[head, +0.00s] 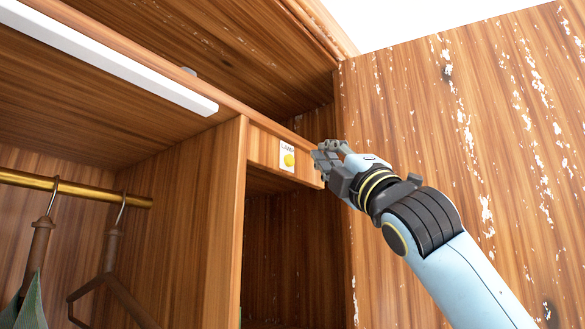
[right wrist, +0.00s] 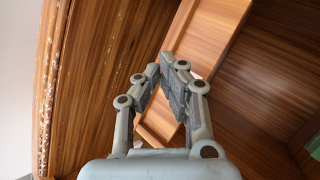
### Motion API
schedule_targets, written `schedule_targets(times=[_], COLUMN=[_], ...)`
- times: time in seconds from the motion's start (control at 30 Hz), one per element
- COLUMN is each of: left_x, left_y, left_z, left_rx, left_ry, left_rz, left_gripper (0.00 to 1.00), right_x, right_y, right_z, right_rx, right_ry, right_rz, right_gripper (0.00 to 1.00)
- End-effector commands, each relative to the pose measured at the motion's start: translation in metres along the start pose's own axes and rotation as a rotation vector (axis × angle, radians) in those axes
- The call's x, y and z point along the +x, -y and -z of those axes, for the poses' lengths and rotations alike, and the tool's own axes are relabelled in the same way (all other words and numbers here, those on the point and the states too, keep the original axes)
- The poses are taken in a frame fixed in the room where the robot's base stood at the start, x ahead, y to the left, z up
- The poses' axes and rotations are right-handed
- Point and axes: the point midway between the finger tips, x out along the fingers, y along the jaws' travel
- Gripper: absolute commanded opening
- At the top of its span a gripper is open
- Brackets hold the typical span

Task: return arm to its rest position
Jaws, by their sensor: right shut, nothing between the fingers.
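My right gripper (head: 326,158) is shut and empty, at the end of my right arm, which comes in from the lower right in the head view. It is just right of a small white plate marked LAMP with a yellow button (head: 289,160), on the wooden rail at the wardrobe's front. The fingertips look apart from the button. In the right wrist view the closed fingers (right wrist: 170,75) point toward the wooden rail and hide part of it. My left gripper is in neither view.
The open wardrobe door (head: 480,130), with worn white patches, stands behind and right of my right arm. A white lamp bar (head: 110,60) runs under the upper shelf. Hangers (head: 110,260) hang from a brass rail (head: 80,187) at left. The compartment (head: 290,260) below the button looks empty.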

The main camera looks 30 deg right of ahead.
Motion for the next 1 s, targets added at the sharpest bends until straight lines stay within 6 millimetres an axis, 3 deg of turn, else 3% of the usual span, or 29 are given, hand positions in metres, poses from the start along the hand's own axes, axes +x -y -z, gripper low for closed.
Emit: schedule_targets(times=[0.2,0.8,0.87,0.93,1.0], left_x=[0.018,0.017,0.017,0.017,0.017], left_y=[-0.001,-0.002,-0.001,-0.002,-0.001], left_z=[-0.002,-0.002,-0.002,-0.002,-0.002], left_rx=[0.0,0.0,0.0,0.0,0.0], left_ry=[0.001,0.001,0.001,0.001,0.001], left_rz=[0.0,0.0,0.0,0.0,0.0], left_gripper=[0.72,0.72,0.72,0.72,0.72], right_x=[-0.015,-0.015,-0.017,-0.024,-0.038], right_y=[-0.009,-0.011,-0.004,0.014,0.047], right_z=[-0.009,-0.011,-0.01,-0.007,-0.003], right_rx=[-0.004,0.002,0.016,0.062,0.142], right_ry=[-0.001,0.0,0.002,0.009,0.027], right_rz=[-0.002,0.002,0.019,0.071,0.166], right_gripper=[0.0,0.0,0.0,0.0,0.0])
